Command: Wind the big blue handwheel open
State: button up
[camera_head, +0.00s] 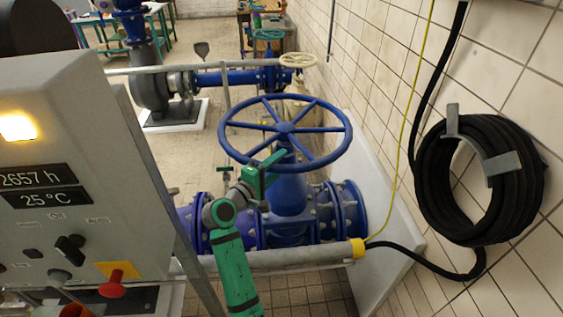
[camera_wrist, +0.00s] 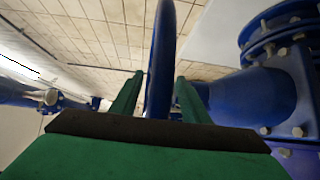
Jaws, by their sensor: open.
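The big blue handwheel (camera_head: 285,128) lies roughly level on top of a blue valve (camera_head: 289,195), with spokes running from its hub to a round rim. My green gripper (camera_head: 262,174) is at the near left part of the rim. In the wrist view the rim (camera_wrist: 162,50) passes between the two green fingers of my open gripper (camera_wrist: 160,78), one finger on each side. I cannot tell whether either finger touches the rim. The valve's flange and bolts show at the right of the wrist view.
A grey control panel (camera_head: 75,185) with a red knob stands close on the left. A grey rail (camera_head: 305,256) with a yellow end runs in front of the valve. A black hose coil (camera_head: 437,190) hangs on the tiled right wall. A smaller cream handwheel (camera_head: 298,60) is farther back.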

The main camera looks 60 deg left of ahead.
jog(key=shift+x, duration=0.85)
grip_shut()
jog(key=shift+d, duration=0.1)
